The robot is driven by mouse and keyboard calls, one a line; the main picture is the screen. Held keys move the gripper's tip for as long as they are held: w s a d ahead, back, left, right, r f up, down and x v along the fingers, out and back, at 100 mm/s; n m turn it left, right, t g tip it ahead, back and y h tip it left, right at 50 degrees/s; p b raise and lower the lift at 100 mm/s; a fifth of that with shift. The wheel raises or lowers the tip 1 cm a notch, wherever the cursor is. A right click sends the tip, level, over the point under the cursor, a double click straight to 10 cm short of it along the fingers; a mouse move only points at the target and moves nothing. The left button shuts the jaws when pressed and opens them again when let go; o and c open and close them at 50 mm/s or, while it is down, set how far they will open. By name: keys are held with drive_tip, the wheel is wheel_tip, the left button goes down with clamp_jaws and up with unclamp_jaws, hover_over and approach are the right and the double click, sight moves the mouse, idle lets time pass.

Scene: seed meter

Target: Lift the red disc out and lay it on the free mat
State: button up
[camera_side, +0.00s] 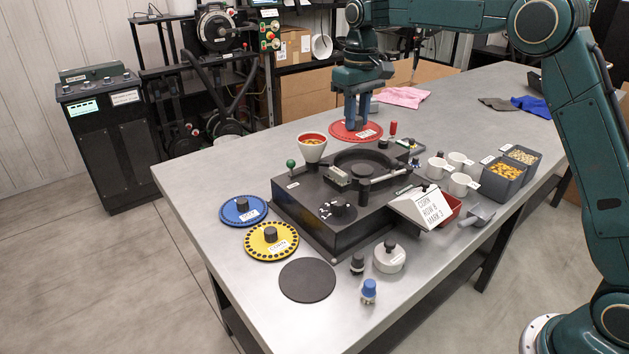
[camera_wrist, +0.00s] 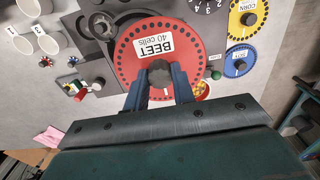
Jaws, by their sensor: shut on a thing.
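The red disc (camera_side: 345,131) has a ring of small holes and a white label, which reads BEET 40 cells in the wrist view (camera_wrist: 130,65). My gripper (camera_side: 356,121) is shut on the disc's dark centre knob (camera_wrist: 159,76), with one blue finger on each side. The disc hangs roughly level above the dark seed meter (camera_side: 310,205), clear of its round well (camera_side: 363,160), which looks empty. The free mat (camera_side: 307,281), a bare black circle, lies on the table at the front. My gripper and the disc are far behind it in the side view.
A blue disc (camera_side: 243,210) and a yellow disc (camera_side: 271,241) lie left of the meter. A funnel cup (camera_side: 312,147) and green-knobbed lever (camera_side: 291,167) stand up from it. A grey-white lidded pot (camera_side: 389,257) and blue-capped piece (camera_side: 369,291) stand right of the mat.

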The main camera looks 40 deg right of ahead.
drive_tip(key=s+a, duration=0.4)
drive_tip(key=a, duration=0.8)
hover_over(307, 278)
wheel_tip(307, 278, down, 12)
drive_tip(key=shift+f, duration=0.35)
drive_tip(key=shift+f, duration=0.15)
drive_tip(key=shift+f, duration=3.05)
drive_tip(key=shift+f, duration=0.5)
drive_tip(key=o, duration=1.3)
drive_tip(key=shift+o, duration=0.2)
